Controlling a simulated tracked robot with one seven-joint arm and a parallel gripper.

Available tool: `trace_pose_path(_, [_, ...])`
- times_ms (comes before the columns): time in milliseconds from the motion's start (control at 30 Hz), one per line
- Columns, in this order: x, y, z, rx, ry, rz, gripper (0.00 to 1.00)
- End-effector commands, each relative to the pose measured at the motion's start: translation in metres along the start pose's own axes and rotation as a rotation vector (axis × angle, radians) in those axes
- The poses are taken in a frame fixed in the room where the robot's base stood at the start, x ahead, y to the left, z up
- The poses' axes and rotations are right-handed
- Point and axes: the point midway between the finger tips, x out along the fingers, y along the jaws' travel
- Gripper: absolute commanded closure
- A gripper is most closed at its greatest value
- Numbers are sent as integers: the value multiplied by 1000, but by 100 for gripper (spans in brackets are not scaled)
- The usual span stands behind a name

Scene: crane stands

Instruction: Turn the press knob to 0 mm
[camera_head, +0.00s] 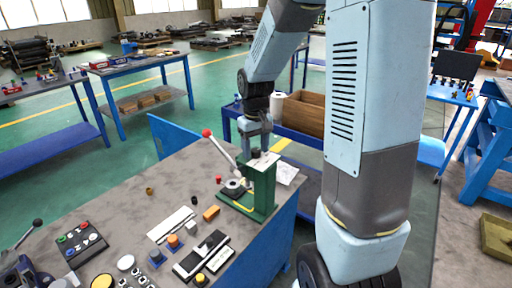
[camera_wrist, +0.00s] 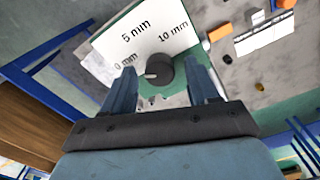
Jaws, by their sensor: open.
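The press knob (camera_wrist: 161,69) is a dark grey round knob with a pale pointer mark on its left side, in the wrist view. A white plate (camera_wrist: 133,36) beside it is printed 0 mm, 5 mm and 10 mm. The pointer mark faces the 0 mm side, but I cannot tell if it lines up exactly. My gripper (camera_wrist: 162,75) is open, with one finger on each side of the knob and visible gaps. In the head view the green press (camera_head: 264,186) stands at the bench's right end, my gripper (camera_head: 258,150) over its top. The knob is hidden there.
A lever (camera_head: 221,148) with a red ball rises left of the press. An orange block (camera_head: 211,213), a white plate (camera_head: 171,224) and several buttons lie on the grey bench (camera_head: 130,205). A wooden crate (camera_head: 304,114) stands on a blue table behind.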

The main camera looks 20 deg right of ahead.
Motion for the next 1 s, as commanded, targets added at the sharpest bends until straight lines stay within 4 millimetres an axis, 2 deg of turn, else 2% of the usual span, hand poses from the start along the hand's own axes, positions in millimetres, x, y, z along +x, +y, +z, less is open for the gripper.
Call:
trace_pose_path(167, [-4,0,0,1,0,0,41])
trace_pose_path(267, [-13,0,0,1,2,1,41])
trace_pose_path(700, [-96,0,-2,-1,3,1,41])
trace_pose_path(900, [-124,0,-2,-1,2,1,41])
trace_pose_path(1000, [-132,0,-2,-1,0,0,41])
